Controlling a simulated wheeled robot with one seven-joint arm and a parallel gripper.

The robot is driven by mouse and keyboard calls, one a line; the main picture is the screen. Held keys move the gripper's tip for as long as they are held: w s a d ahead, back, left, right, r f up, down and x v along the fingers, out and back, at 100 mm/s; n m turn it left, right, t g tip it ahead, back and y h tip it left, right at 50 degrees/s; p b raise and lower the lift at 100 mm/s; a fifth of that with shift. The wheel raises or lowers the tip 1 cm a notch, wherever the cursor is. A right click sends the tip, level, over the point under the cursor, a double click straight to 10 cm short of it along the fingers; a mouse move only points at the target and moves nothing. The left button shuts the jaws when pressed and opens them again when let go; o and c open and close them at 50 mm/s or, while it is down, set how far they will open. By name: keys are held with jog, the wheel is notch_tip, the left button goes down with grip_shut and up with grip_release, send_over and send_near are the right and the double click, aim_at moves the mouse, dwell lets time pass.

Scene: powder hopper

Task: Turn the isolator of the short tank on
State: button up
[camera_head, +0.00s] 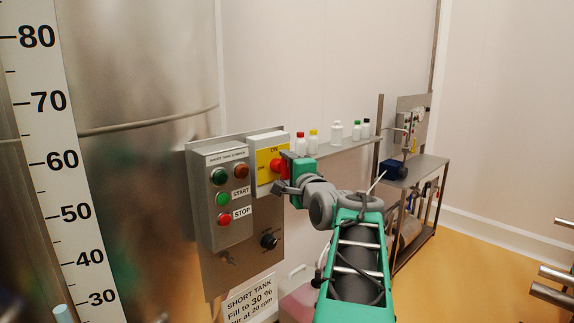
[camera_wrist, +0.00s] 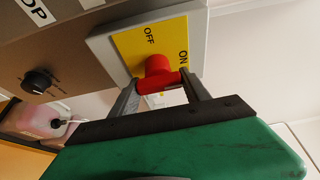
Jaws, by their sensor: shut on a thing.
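The isolator is a red rotary knob on a yellow plate (camera_head: 266,155) marked ON at the top and OFF at the left. It sits on a grey box beside the short tank's control box (camera_head: 222,196). The red knob (camera_wrist: 158,68) shows in the wrist view in front of its plate (camera_wrist: 132,44). My gripper (camera_wrist: 161,84) has one finger on each side of the knob's handle and is shut on it. In the head view my gripper (camera_head: 284,170) hides part of the knob and plate. I cannot tell exactly which mark the handle points to.
The control box carries lamps, a green START button (camera_head: 222,199) and a red STOP button (camera_head: 224,219). A black knob (camera_head: 269,240) is below. Small bottles stand on a shelf (camera_head: 350,145) behind. A large steel tank (camera_head: 150,190) is at the left.

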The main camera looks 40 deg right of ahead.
dwell(0.4)
jog(key=o, duration=1.4)
jog(key=shift+s+a+f, duration=0.1)
jog(key=shift+s, duration=0.25)
jog(key=b+v, duration=0.3)
jog(key=v, duration=0.4)
jog(key=shift+s+a, duration=0.1)
